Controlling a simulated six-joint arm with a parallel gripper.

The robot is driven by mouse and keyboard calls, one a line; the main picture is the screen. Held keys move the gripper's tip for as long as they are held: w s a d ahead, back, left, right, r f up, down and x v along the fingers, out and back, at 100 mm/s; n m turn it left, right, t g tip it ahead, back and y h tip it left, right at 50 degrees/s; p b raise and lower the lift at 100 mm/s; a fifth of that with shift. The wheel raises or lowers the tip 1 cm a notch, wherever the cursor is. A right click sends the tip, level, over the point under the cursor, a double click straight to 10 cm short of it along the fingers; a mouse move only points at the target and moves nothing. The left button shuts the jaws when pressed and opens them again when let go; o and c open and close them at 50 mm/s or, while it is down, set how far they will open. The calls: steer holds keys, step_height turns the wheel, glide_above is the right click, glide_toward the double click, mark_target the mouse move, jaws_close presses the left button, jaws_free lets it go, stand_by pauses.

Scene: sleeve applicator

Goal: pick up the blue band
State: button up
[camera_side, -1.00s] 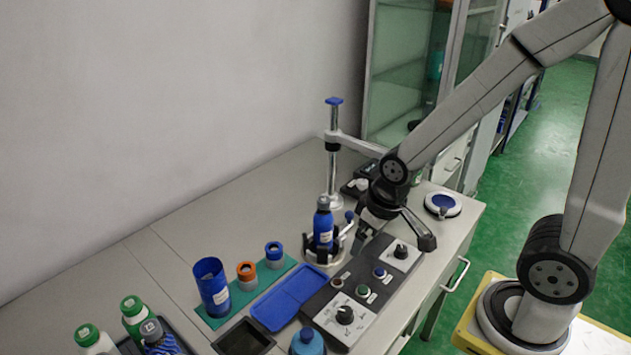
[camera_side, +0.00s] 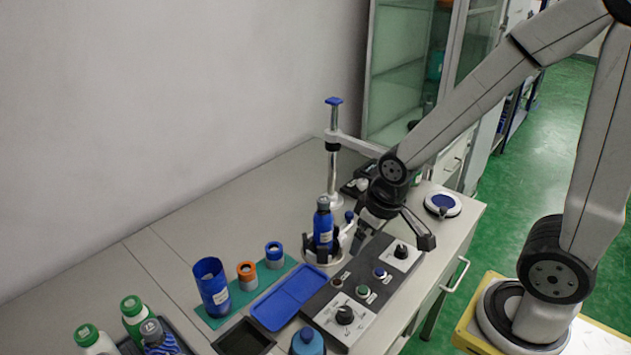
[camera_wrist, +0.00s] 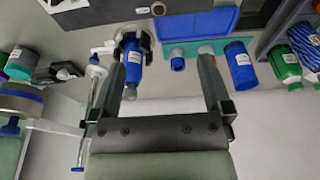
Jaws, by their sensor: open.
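The blue band (camera_side: 274,248) is a short blue ring on a grey peg on the green mat (camera_side: 221,319), beside a similar orange band (camera_side: 246,268). In the wrist view the blue band (camera_wrist: 177,64) shows between the two fingers, farther off and touched by neither. My gripper (camera_wrist: 162,62) is open and empty. In the side view my gripper (camera_side: 392,238) hangs over the control panel, to the right of the blue bottle and well apart from the blue band. The orange band is mostly hidden behind a finger in the wrist view.
A blue bottle (camera_side: 323,225) stands in a clamp holder between my gripper and the bands, near a metal post (camera_side: 334,170). A tall blue cup (camera_side: 211,286) stands left of the bands. A blue tray (camera_side: 290,297) and control panel (camera_side: 343,315) lie in front. The table behind is clear.

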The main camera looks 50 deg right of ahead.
steer(key=w+a+f+n+g, duration=0.1)
steer(key=w+n, duration=0.2)
steer(key=w, duration=0.4)
steer(key=w+f+n, duration=0.2)
steer(key=w+n, duration=0.1)
steer(key=w, duration=0.4)
steer(key=n+g, duration=0.2)
steer(key=n, duration=0.4)
glide_above(276, 249)
step_height(276, 249, down, 6)
steer(key=shift+r, duration=0.1)
steer(key=shift+f, duration=1.35)
steer(key=shift+f, duration=0.1)
steer(key=shift+a+f, duration=0.1)
steer(key=shift+f, duration=2.4)
steer(key=c, duration=1.3)
